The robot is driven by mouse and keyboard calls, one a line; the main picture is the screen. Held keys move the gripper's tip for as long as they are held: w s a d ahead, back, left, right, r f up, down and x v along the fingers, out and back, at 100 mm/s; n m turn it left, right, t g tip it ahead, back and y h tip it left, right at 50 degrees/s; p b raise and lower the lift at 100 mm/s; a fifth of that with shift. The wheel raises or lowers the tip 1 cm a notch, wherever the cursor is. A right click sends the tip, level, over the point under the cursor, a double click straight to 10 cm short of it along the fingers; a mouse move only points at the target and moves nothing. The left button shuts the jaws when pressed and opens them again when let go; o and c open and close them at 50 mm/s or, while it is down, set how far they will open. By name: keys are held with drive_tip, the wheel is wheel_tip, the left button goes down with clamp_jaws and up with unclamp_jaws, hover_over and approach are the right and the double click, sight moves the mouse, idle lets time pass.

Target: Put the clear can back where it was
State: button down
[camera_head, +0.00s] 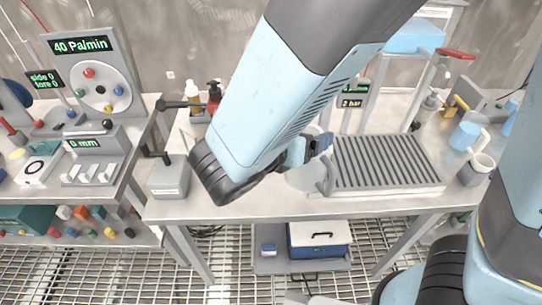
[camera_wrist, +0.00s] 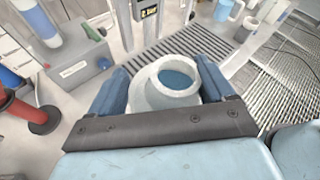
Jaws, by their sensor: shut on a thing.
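The clear can (camera_wrist: 152,97) is a pale, see-through vessel with a round open mouth and blue inside. It sits between the two blue fingers of my gripper (camera_wrist: 166,84), which is shut on it. In the head view my gripper (camera_head: 314,146) is left of the slatted rack, mostly behind my arm. Part of the pale can (camera_head: 305,180) shows below it there, close to the rack's left end. I cannot tell whether the can touches the bench.
The slatted rack (camera_head: 385,163) fills the bench's right middle, with a display post (camera_head: 353,97) behind it. A grey box with a lever (camera_head: 169,178) stands left. Dispenser bottles (camera_head: 214,97) are behind my arm. Mugs (camera_head: 482,164) stand at the right. The bench's front edge is clear.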

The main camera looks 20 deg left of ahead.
drive_tip(key=w+a+f, duration=0.7)
drive_tip(key=a+f, duration=0.2)
drive_tip(key=f, duration=0.3)
drive_tip(key=shift+w, duration=0.15)
drive_tip(key=shift+a, duration=0.1)
unclamp_jaws()
drive_tip(key=v, duration=1.2)
